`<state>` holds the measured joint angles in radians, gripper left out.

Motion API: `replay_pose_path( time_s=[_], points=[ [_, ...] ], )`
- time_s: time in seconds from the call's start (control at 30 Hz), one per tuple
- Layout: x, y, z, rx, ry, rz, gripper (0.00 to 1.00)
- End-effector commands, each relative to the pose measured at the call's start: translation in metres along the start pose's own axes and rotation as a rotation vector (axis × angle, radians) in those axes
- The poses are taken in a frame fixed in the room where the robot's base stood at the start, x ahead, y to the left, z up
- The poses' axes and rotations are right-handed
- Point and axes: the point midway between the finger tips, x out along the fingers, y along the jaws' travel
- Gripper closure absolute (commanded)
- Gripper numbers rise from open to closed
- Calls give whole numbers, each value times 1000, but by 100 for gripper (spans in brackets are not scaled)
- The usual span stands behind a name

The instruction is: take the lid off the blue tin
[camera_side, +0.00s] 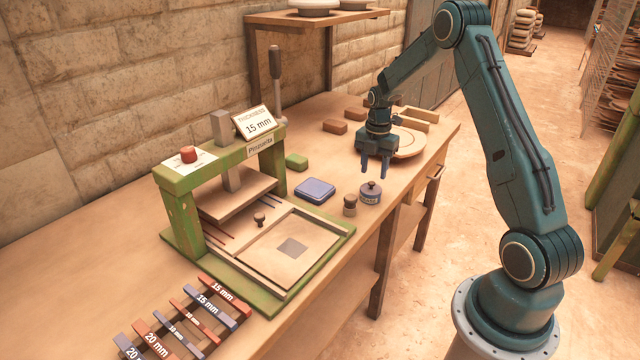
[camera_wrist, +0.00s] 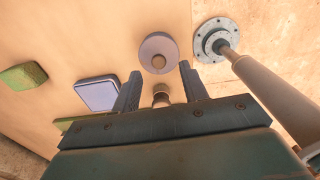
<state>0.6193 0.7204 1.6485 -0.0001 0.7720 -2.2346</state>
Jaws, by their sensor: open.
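A flat blue box (camera_side: 315,190) and a green block (camera_side: 297,161) lie further left. The green press (camera_side: 180,205) stands left of these. A round plate (camera_side: 411,146) lies behind my gripper.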

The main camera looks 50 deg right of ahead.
Motion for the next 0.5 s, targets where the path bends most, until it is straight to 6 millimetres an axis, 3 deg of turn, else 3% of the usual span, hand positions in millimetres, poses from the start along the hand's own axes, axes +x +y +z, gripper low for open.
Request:
replay_pose_path(
  time_s=[0.3, 0.5],
  points=[
    [35, 2, -2, 0, 2, -2, 56],
    [39, 2, -1, 0, 0, 0, 56]
  ],
)
